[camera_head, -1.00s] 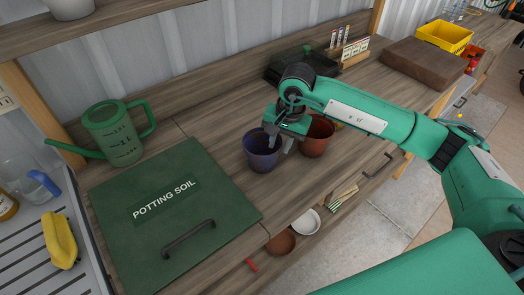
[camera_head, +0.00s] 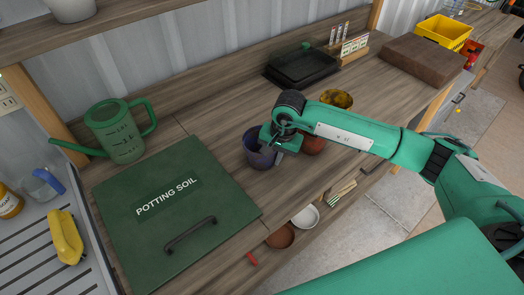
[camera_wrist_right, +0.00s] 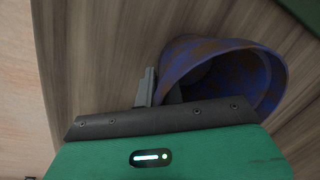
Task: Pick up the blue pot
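The blue pot (camera_head: 257,156), with brownish patches, stands on the wooden bench right of the potting soil lid. My right gripper (camera_head: 274,148) is at its right-hand rim, pointing down. In the right wrist view the blue pot (camera_wrist_right: 256,76) shows its open mouth. The right gripper's fingers (camera_wrist_right: 161,91) are close together there, with the pot's wall between them, so they look shut on the rim. The gripper body hides the pot's lower part. I cannot see the pot lifted clear of the bench. My left gripper is not in view.
A terracotta pot (camera_head: 315,146) and a yellowish pot (camera_head: 337,98) stand just right, partly behind my right arm. The green potting soil lid (camera_head: 166,245) lies left, with a watering can (camera_head: 121,135) behind it. A black tray (camera_head: 302,67) stands farther back. Bowls (camera_head: 305,218) sit below the bench edge.

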